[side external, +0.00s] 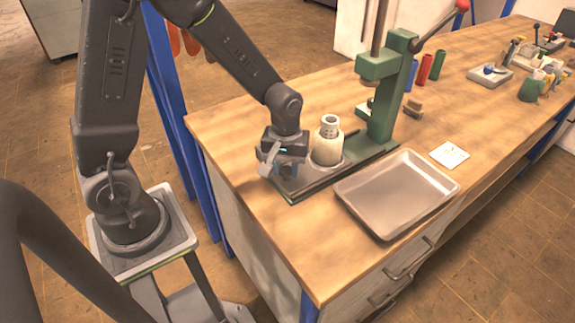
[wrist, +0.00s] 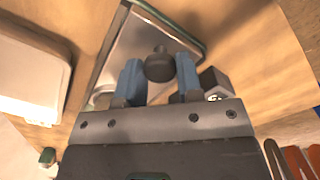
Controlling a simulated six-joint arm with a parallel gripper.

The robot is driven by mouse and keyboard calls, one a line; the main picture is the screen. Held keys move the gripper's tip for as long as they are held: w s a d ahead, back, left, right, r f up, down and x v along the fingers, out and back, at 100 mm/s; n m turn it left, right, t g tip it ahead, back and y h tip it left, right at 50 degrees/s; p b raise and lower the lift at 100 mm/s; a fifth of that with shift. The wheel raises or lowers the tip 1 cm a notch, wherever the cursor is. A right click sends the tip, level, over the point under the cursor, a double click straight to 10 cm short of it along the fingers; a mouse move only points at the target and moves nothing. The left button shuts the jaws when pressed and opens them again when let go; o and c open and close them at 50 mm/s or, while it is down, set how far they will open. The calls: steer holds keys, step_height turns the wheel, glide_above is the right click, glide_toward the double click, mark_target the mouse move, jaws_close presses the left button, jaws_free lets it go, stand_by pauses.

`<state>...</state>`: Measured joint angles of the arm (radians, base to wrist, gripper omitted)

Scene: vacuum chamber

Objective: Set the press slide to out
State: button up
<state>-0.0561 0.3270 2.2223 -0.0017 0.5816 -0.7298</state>
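The green press (side external: 380,105) stands on the bench. Its slide, a dark flat plate (side external: 300,183), runs along the base towards the front left. A pale cylinder with a narrower top (side external: 327,145) stands upright on the base, in front of the press column and clear of the space under its head. My gripper (side external: 279,170) is low at the slide's front left end. In the wrist view its two blue fingers (wrist: 159,80) stand either side of a dark round knob (wrist: 159,64) at the slide's end. I cannot tell whether both fingers touch the knob.
A shallow metal tray (side external: 397,190) lies to the right of the slide, close to it. A white card (side external: 449,155) and red and green cylinders (side external: 430,68) are further right and back. The bench's left edge is near my gripper.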

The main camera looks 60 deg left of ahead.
steer(key=o, duration=0.5)
steer(key=shift+s, duration=0.2)
steer(key=shift+c, duration=0.2)
step_height(320, 180, up, 14)
steer(key=shift+f, duration=0.1)
steer(key=s+d+r+m+t, duration=0.2)
steer(key=s+r+m+t, duration=0.3)
steer(key=s+m, duration=0.4)
steer(key=s+r, duration=0.1)
steer(key=s, duration=0.3)
